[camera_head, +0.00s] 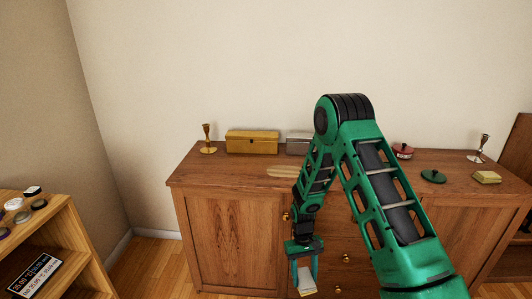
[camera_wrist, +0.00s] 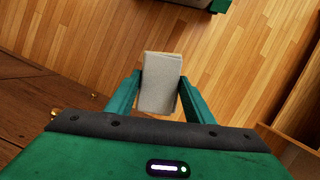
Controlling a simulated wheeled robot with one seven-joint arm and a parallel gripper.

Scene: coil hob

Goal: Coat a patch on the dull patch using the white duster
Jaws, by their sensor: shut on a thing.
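My gripper (camera_head: 305,270) hangs low in front of the wooden sideboard, below its top edge, pointing down. It is shut on the white duster (camera_head: 306,284), a pale block. In the wrist view the duster (camera_wrist: 160,84) sits between the two green fingers, with the wood floor beyond it. The dull patch (camera_head: 288,172) is a lighter streaked area on the sideboard top (camera_head: 235,173), left of my arm. My arm crosses in front of part of the sideboard and may hide the patch's right end.
On the sideboard stand a brass candlestick (camera_head: 207,138), a gold box (camera_head: 252,142), a grey box (camera_head: 298,143), a red lidded pot (camera_head: 403,151), a green lid-like item (camera_head: 433,176), a yellowish block (camera_head: 487,177) and another candlestick (camera_head: 478,147). A shelf unit (camera_head: 60,232) stands at left.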

